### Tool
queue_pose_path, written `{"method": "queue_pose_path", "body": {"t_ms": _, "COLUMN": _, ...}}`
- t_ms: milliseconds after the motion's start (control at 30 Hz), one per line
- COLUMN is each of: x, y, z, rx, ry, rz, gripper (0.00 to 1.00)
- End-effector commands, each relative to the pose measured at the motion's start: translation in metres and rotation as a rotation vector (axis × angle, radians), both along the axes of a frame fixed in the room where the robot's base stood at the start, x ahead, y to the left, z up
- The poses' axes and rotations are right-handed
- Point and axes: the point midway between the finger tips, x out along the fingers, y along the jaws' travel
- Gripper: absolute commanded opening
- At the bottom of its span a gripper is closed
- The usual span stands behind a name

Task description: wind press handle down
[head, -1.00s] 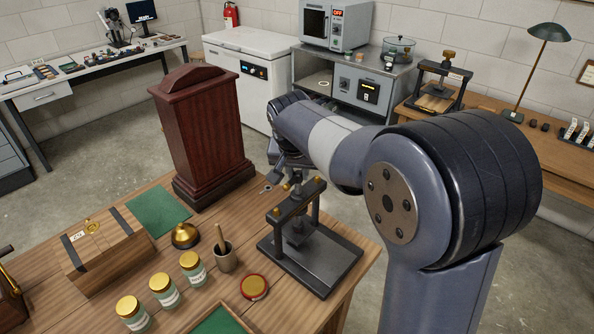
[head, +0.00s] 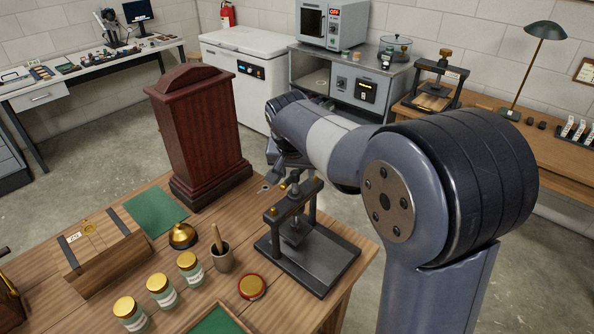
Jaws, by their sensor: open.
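A dark metal press (head: 306,256) stands on the right end of the wooden table, with a flat base, two posts and a crossbar. Small brass-coloured ends show at the top of the press, close under my gripper. My gripper (head: 282,172) is open, just above and behind the crossbar, partly hidden by my own arm. I cannot tell whether it touches the press handle, which is hard to make out here. A second press (head: 437,82) with a brass knob stands on the back right bench.
A tall dark red wooden case (head: 205,130) stands left of my gripper. A brass bell (head: 183,236), a mortar with pestle (head: 222,260), several gold-lidded jars (head: 190,268) and a round red-rimmed tin (head: 252,287) lie left of the press. The table's right edge is close to the press.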

Motion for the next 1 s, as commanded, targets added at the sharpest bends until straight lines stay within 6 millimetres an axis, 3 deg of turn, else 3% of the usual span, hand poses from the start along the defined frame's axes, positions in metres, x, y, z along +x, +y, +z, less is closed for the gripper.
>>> {"method": "queue_pose_path", "body": {"t_ms": 267, "x": -0.003, "y": 0.002, "z": 0.010, "rx": 0.003, "ry": -0.006, "rz": 0.001, "gripper": 0.51}}
{"method": "queue_pose_path", "body": {"t_ms": 700, "x": -0.033, "y": 0.008, "z": 0.085, "rx": 0.002, "ry": -0.005, "rz": 0.000, "gripper": 0.51}}
{"method": "queue_pose_path", "body": {"t_ms": 1000, "x": -0.040, "y": 0.009, "z": 0.100, "rx": 0.001, "ry": 0.000, "rz": 0.000, "gripper": 0.51}}
